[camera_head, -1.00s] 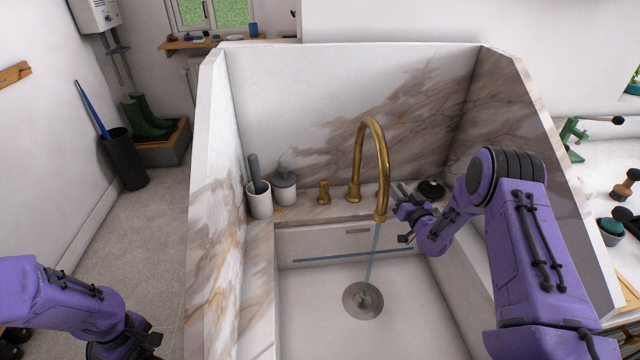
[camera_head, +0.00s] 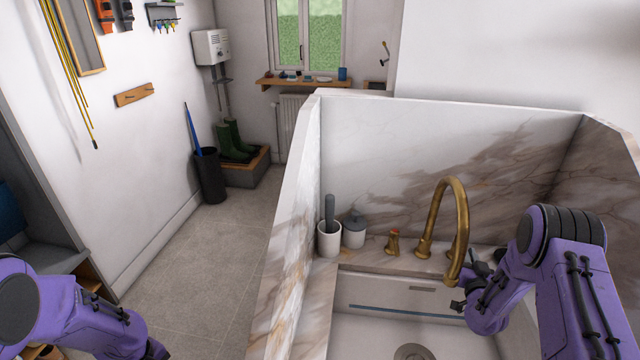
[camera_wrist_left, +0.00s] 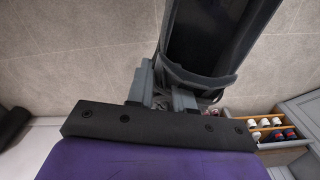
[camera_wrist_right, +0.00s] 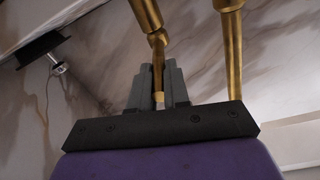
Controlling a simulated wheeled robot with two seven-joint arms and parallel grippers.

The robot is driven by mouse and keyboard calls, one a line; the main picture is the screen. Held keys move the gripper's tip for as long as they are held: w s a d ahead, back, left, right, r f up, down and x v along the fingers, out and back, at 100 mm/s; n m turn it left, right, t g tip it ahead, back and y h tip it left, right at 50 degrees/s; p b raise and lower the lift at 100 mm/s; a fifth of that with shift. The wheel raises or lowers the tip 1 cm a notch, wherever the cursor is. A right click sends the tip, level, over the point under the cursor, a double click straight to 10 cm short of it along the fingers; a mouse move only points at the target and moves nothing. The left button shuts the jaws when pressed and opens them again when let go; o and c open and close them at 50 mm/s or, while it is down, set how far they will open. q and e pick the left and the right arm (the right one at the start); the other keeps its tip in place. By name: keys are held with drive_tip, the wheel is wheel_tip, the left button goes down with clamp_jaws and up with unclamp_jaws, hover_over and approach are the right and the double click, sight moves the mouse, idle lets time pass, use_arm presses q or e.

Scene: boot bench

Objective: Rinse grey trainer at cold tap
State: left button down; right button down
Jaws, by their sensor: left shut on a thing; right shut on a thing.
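My left gripper (camera_wrist_left: 172,85) is shut on a dark grey shoe-like thing (camera_wrist_left: 200,45), taken to be the grey trainer. It shows only close up and in part, held above the floor. In the head view, the left arm ends at the bottom edge and the trainer is out of sight. The brass tap (camera_head: 455,215) arches over the pale sink (camera_head: 375,325). No water stream shows below its spout. My right gripper (camera_head: 468,288) is beside the tap. In the right wrist view this gripper (camera_wrist_right: 158,85) is shut on a brass tap handle (camera_wrist_right: 158,78), mostly hidden between the fingers.
Marble splash walls (camera_head: 430,160) enclose the sink. A red-topped brass handle (camera_head: 393,243), a white cup (camera_head: 329,240) and a lidded jar (camera_head: 354,232) stand on its back ledge. Open floor (camera_head: 215,250) lies to the left. Green boots (camera_head: 235,140) stand further back.

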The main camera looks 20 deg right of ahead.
drive_tip(key=shift+w, duration=0.1)
use_arm(q)
drive_tip(key=shift+w, duration=0.1)
use_arm(e)
drive_tip(key=c, duration=1.1)
unclamp_jaws()
drive_tip(key=shift+a, duration=0.1)
drive_tip(key=shift+c, duration=0.2)
use_arm(q)
drive_tip(key=shift+w+f, duration=0.15)
drive_tip(key=shift+w, duration=0.05)
use_arm(e)
drive_tip(key=shift+o, duration=0.2)
drive_tip(key=shift+w+f, duration=0.2)
drive_tip(key=shift+w, duration=0.05)
drive_tip(key=shift+s, duration=0.25)
use_arm(q)
wheel_tip(320, 180, down, 2)
drive_tip(key=shift+s+f+b, duration=0.1)
drive_tip(key=shift+f+b, duration=0.05)
drive_tip(key=shift+b, duration=1.05)
use_arm(e)
drive_tip(key=v, duration=1.1)
drive_tip(key=shift+s, duration=0.2)
drive_tip(key=shift+a, duration=0.1)
